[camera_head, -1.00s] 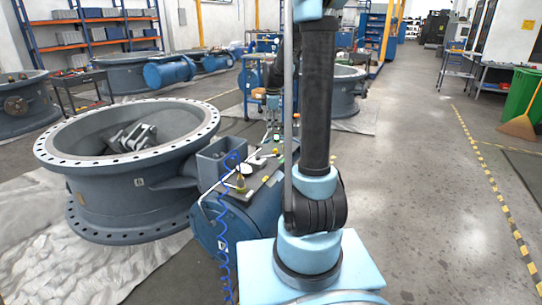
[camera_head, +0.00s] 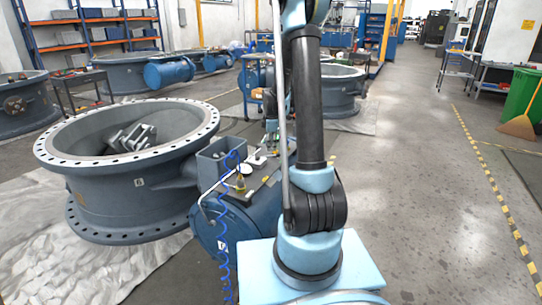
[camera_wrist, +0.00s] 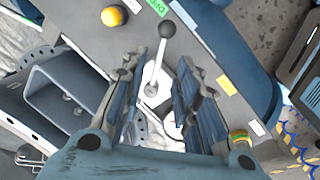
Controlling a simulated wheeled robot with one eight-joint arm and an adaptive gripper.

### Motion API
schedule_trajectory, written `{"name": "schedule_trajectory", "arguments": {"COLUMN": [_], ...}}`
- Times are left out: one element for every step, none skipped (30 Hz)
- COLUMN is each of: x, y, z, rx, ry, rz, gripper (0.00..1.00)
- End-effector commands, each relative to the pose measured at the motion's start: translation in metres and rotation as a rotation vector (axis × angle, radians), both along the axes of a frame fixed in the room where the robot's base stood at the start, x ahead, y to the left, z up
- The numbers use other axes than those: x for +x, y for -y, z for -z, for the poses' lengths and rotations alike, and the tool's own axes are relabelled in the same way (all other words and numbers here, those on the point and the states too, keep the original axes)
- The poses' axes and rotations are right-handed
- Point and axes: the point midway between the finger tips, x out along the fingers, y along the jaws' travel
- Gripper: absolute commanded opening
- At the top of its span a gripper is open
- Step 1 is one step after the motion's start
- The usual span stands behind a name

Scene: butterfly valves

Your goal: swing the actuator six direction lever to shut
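The blue actuator (camera_head: 207,228) beside the large grey valve (camera_head: 120,205) has a flat grey top panel. The valve bears a small label that looks like a 6. In the wrist view, a lever (camera_wrist: 158,62) with a pale rod and black ball knob rises from the panel. My gripper (camera_wrist: 158,66) is open, with one finger on each side of the lever. I see no clear contact, and cannot judge the depth.
A yellow knob (camera_wrist: 113,16) sits on the panel left of the lever. A grey open box-shaped bracket (camera_wrist: 68,98) lies at the left. A blue coiled hose (camera_head: 222,250) hangs by the actuator. Open floor (camera_head: 440,190) lies to the right.

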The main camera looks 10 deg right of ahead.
Motion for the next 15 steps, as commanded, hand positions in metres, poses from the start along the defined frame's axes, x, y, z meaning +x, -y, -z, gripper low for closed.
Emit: {"name": "schedule_trajectory", "arguments": {"x": [0.001,0.003,0.004,0.004,0.005,0.006,0.006,0.007,0.008,0.009,0.009,0.01,0.01,0.01,0.011], "y": [0.0,0.0,0.0,0.0,0.0,0.0,0.001,0.001,0.001,0.001,0.001,0.001,0.001,0.001,0.001], "z": [0.007,0.011,0.016,0.02,0.023,0.029,0.032,0.035,0.04,0.043,0.045,0.048,0.051,0.053,0.055], "rx": [0.0,0.0,0.0,0.0,0.0,0.0,0.0,0.0,0.0,0.0,0.0,0.0,0.0,0.0,0.0], "ry": [0.0,0.0,0.0,0.0,0.0,0.0,0.0,0.0,0.0,0.0,0.0,0.0,0.0,0.0,0.0], "rz": [0.0,0.0,0.0,0.0,0.0,0.0,0.0,0.0,0.0,0.0,0.0,0.0,0.0,0.0,0.0], "gripper": [0.29,0.29,0.29,0.29,0.29,0.29,0.29,0.29,0.29,0.29,0.29,0.29,0.29,0.29,0.29]}}
